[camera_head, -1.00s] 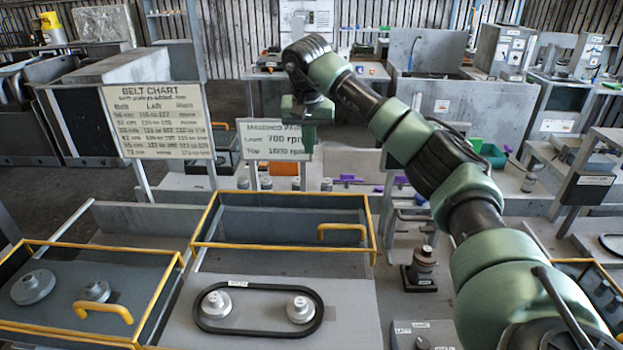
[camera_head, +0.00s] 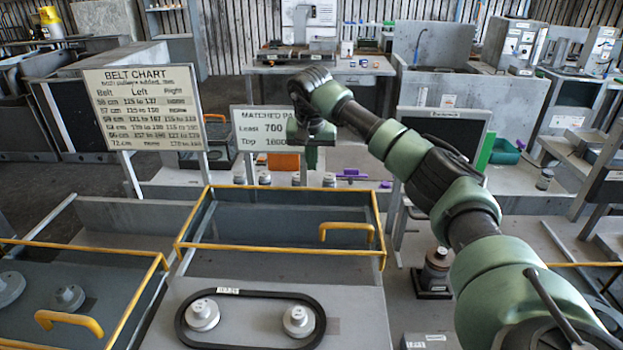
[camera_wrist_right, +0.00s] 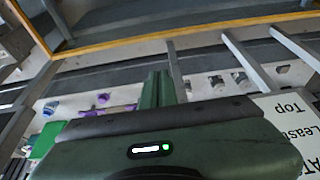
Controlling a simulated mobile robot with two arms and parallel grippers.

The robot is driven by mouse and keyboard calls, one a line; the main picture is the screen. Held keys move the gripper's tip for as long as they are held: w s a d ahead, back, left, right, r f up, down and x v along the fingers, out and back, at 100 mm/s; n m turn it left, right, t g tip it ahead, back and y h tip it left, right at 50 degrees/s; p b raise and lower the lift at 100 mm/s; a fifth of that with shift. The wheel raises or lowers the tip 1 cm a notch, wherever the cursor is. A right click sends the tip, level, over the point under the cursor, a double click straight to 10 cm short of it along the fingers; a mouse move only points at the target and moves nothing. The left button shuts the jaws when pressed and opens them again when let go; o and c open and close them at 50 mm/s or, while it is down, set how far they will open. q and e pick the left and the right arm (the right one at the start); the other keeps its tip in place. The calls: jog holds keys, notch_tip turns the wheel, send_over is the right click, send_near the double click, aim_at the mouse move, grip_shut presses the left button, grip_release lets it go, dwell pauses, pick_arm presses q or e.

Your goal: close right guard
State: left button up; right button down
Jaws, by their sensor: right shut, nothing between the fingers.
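A yellow-edged guard with a yellow handle (camera_head: 346,230) stands raised behind the middle panel, and the belt and two pulleys in front of it are uncovered. Another yellow-edged guard with a handle (camera_head: 70,321) lies over the pulleys at the left. A yellow edge (camera_head: 588,265) shows at the far right, mostly hidden by my right arm. I cannot tell which of these is the right guard. My right gripper (camera_head: 311,152) is shut and empty, pointing down beyond the middle guard and apart from it. Its fingers also show in the wrist view (camera_wrist_right: 158,88). My left gripper is out of view.
A belt chart sign (camera_head: 145,105) stands at the left. A second sign (camera_head: 262,130) is beside my right gripper, partly hidden by it. A black belt (camera_head: 250,293) lies around two pulleys on the middle panel. A dark post (camera_head: 436,270) stands right of it.

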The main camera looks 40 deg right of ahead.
jog(key=f+p, duration=0.1)
jog(key=s+a+f+p, duration=0.1)
jog(key=f, duration=0.1)
jog(key=f+p, duration=0.1)
jog(key=shift+s+a+f, duration=0.2)
jog(key=shift+s+f, duration=0.05)
jog(key=shift+s, duration=0.15)
jog(key=shift+f, duration=0.1)
jog(key=shift+a, duration=0.1)
